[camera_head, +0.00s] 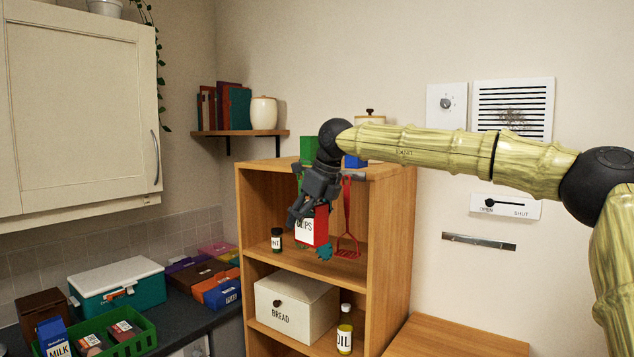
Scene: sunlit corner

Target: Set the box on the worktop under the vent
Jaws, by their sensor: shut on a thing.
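A red box (321,228) with a white label ending in "IPS" is at the upper opening of the wooden shelf unit. My gripper (303,212) comes down on it from above and is shut on it, hiding its upper part and some of the label. I cannot tell whether the box touches the shelf board. The slatted vent (513,108) is on the wall at right. Below it, at the bottom of the view, is a wooden worktop (455,338); its visible part is bare.
The shelf unit (391,260) stands left of the worktop. A red masher (347,235) hangs beside the box, and a small dark jar (276,240) stands to its left. A bread bin (296,307) and an oil bottle (345,330) are below. A metal strip (478,241) crosses the wall.

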